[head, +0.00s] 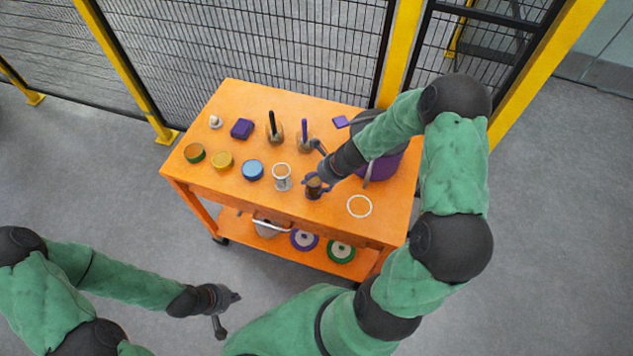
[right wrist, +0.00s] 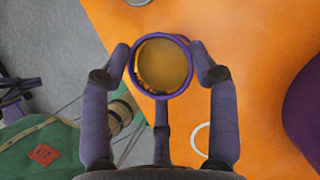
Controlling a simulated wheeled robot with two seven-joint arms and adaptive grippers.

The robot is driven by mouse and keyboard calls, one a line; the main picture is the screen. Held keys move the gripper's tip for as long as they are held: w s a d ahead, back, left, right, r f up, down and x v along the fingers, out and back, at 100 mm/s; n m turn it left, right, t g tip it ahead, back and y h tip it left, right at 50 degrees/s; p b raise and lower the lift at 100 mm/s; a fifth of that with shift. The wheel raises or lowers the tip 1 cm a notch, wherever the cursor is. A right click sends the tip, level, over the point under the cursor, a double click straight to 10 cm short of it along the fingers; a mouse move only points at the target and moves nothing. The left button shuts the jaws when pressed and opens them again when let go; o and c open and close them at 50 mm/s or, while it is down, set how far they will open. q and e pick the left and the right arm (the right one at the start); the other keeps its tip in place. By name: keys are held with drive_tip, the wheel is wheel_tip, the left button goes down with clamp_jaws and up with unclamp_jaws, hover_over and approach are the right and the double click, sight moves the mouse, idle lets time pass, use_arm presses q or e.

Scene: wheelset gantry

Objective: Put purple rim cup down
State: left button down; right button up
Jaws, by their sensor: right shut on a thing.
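The purple rim cup (right wrist: 160,64) is between the two fingers of my right gripper (right wrist: 167,70), seen from above with its purple rim up and a brownish inside. In the head view the cup (head: 314,189) is near the table's front edge, right of a clear white-rimmed cup (head: 282,178). My right gripper (head: 319,180) is shut on it. Whether its base touches the table cannot be told. A white ring mark (head: 359,206) lies bare on the table, right of the cup. My left gripper (head: 230,313) is open and empty, away from the table.
A yellow-posted mesh fence (head: 250,45) stands behind.

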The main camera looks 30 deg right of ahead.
drive_tip(key=shift+r, duration=0.1)
drive_tip(key=shift+f, duration=0.2)
drive_tip(key=o, duration=1.6)
drive_tip(key=shift+o, duration=0.2)
drive_tip(key=shift+r, duration=0.1)
